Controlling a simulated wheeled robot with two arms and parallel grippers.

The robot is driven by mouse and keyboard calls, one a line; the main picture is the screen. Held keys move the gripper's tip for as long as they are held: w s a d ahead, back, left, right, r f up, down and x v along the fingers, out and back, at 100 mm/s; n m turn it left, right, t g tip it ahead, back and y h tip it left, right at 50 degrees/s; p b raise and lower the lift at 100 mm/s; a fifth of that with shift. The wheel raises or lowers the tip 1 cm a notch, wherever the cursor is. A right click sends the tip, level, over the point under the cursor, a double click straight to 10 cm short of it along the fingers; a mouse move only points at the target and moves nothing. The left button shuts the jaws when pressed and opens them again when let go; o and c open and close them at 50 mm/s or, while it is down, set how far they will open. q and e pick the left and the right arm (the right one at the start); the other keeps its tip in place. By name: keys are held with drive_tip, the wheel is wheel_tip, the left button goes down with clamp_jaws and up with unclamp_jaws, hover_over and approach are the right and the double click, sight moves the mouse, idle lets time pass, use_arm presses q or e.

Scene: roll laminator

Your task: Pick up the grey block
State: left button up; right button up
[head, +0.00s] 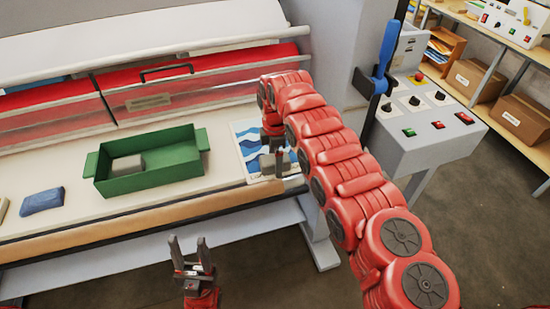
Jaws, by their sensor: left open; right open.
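The grey block (126,166) lies inside the green tray (150,183), in its left part. The tray stands on the laminator's pale table. My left gripper (188,243) is open and empty, pointing up in front of the table's front edge, below and to the right of the block in the picture. My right gripper (271,172) points down over the blue-and-white printed sheet (247,139), to the right of the tray and apart from the block. It is open, and its fingers are partly hidden by my arm.
A blue block-like item (42,200) lies left of the tray. A beige item (3,208) is cut off at the left edge. The laminator's clear guard with a red band (205,65) stands behind. A control console (425,118) with a blue-handled lever (386,45) stands at right.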

drive_tip(key=shift+f, duration=0.1)
clamp_jaws()
idle(0.4)
drive_tip(key=shift+w, duration=0.1)
